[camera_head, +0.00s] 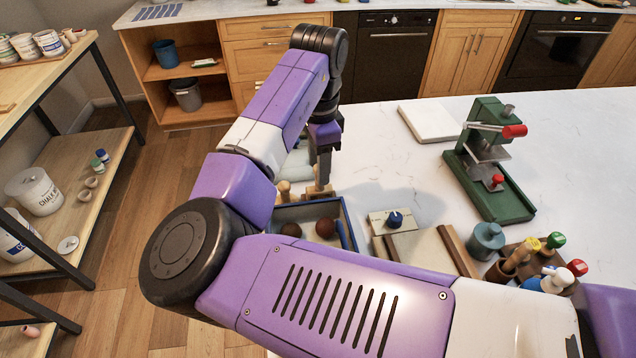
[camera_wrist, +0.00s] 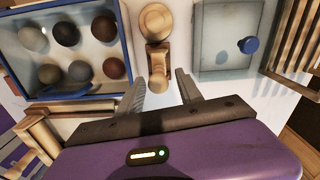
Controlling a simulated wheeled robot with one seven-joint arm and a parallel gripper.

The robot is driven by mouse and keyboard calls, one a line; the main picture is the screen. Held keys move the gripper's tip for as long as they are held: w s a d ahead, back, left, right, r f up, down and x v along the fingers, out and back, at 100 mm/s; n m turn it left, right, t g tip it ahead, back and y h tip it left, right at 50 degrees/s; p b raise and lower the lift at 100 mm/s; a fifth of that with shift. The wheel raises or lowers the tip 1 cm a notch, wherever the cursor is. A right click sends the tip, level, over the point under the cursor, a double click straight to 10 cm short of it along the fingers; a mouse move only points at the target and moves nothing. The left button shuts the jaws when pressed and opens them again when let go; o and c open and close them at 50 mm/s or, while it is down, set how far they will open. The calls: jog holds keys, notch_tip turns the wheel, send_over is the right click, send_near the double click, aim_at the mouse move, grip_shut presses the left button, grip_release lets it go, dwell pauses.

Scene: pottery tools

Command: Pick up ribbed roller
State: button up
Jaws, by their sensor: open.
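My gripper (camera_head: 321,182) points down over the white counter, just beyond a blue-edged tray. In the wrist view its two fingers (camera_wrist: 160,80) stand apart. A light wooden tool (camera_wrist: 157,55) with a round end and a narrower stem lies in front of and partly between the fingertips, and nothing is gripped. I see no clear ribs on this tool, so I cannot tell for sure that it is the ribbed roller. In the head view, small wooden pieces (camera_head: 283,190) show beside the gripper, partly hidden by my arm.
The blue-edged tray (camera_wrist: 126,45) holds several clay balls. A pale slab with a blue knob (camera_wrist: 248,45) lies to the right, beside a slatted wooden piece (camera_wrist: 294,40). Wooden pieces (camera_wrist: 38,130) lie lower left. A green press (camera_head: 490,165) stands right on the counter.

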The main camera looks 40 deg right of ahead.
aim_at(320, 189)
jog(key=shift+s+f+p, duration=0.2)
jog(key=shift+f+p, duration=0.7)
jog(key=shift+f, duration=2.85)
jog(key=shift+c, duration=0.2)
grip_shut()
